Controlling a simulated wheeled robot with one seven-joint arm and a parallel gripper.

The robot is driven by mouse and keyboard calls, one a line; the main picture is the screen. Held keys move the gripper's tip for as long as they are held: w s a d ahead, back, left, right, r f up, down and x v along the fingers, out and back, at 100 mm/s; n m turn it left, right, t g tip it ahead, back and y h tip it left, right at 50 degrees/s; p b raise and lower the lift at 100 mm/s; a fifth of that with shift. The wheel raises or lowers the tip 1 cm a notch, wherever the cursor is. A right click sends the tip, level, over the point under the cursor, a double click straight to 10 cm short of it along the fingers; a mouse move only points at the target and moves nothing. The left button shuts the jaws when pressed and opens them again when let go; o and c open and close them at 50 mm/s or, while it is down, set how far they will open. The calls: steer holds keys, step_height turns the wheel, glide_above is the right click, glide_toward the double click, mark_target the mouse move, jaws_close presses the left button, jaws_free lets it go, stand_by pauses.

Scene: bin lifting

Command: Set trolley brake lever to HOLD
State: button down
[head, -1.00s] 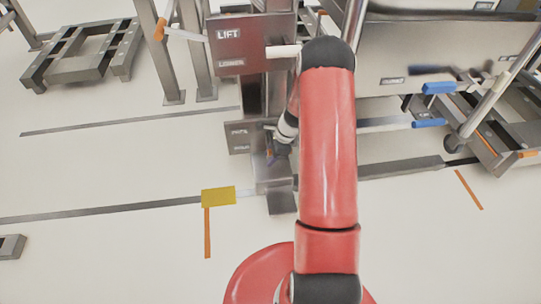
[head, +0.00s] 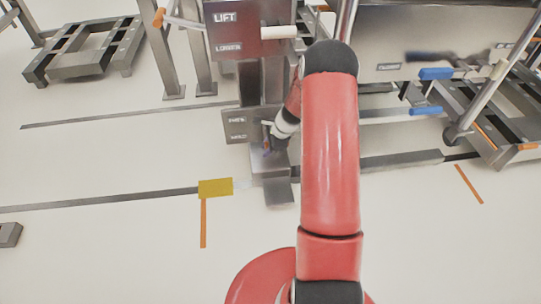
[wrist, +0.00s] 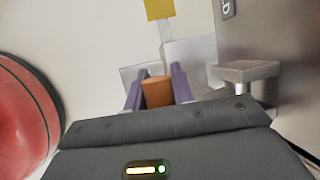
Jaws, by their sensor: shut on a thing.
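The brake lever's orange grip (wrist: 157,93) sits between the two purple fingers of my gripper (wrist: 158,86) in the wrist view. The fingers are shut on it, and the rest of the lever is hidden. In the head view my gripper (head: 267,146) is small and low beside a grey plate (head: 236,125) with two labels, too blurred to read surely. My arm partly covers this area, so the lever's exact setting cannot be told.
A box marked LIFT and LOWER (head: 237,35) with a pale handle (head: 278,32) stands above the plate. A yellow floor marker (head: 215,187) lies in front to the left. Blue-handled levers (head: 436,73) are at right. The left foreground floor is mostly clear.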

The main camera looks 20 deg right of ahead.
step_height(320, 180, down, 6)
steer(key=w+t+b, duration=0.1)
steer(key=w+b, duration=0.1)
steer(key=b, duration=0.6)
steer(key=shift+d, duration=0.35)
steer(key=shift+w, duration=0.15)
steer(key=shift+t, duration=0.3)
steer(key=c, duration=1.3)
jaws_free()
steer(key=shift+d, duration=0.1)
steer(key=shift+o, duration=0.7)
steer(key=shift+d, duration=0.1)
